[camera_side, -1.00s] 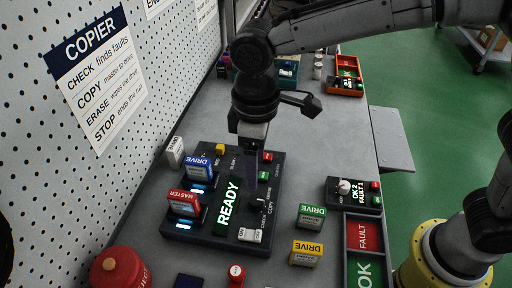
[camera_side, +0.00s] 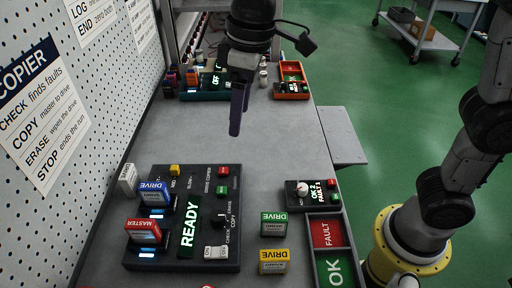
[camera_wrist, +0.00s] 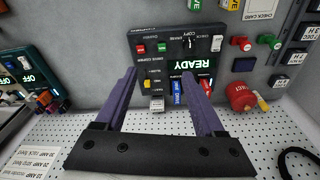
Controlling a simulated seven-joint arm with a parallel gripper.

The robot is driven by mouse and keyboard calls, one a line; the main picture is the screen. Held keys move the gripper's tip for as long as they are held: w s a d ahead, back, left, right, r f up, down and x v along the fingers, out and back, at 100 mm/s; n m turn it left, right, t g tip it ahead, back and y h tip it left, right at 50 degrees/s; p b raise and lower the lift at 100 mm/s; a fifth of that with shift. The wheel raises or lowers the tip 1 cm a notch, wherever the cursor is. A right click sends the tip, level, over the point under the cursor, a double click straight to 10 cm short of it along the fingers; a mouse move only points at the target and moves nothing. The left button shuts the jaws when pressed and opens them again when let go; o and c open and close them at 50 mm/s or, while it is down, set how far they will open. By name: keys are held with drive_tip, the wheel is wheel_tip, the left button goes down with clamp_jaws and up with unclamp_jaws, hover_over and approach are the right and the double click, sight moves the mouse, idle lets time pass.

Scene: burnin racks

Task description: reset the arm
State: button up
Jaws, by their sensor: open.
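My gripper (camera_side: 238,110) hangs above the grey bench, behind the copier in the side view, with its purple fingers pointing down. In the wrist view my gripper (camera_wrist: 165,82) shows its two fingers spread apart with nothing between them. The copier (camera_side: 205,177) is a dark box with a lit READY display (camera_side: 188,226). A red MASTER block (camera_side: 143,232) and a blue DRIVE block (camera_side: 154,192) stand in its slots.
A green DRIVE block (camera_side: 274,224) and a yellow DRIVE block (camera_side: 273,262) stand right of the copier. Further right is an OK/FAULT tray (camera_side: 344,235). A teal unit (camera_side: 190,97) and an orange tray (camera_side: 291,95) are at the back. Mid-bench is clear.

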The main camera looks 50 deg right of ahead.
drive_tip(key=s+d+r+m+t, duration=0.1)
drive_tip(key=s+d+r+m, duration=0.2)
drive_tip(key=d, duration=0.5)
drive_tip(key=s+d+f+m+t, duration=0.1)
drive_tip(key=s+d+f+m, duration=0.1)
drive_tip(key=s+d+f, duration=0.2)
drive_tip(key=s+d+f+m+t, duration=0.1)
drive_tip(key=s+d+f, duration=0.3)
drive_tip(key=s, duration=0.6)
drive_tip(key=d+t, duration=0.1)
drive_tip(key=d, duration=0.1)
drive_tip(key=shift+s+d+m+h, duration=0.35)
drive_tip(key=shift+m+h, duration=0.05)
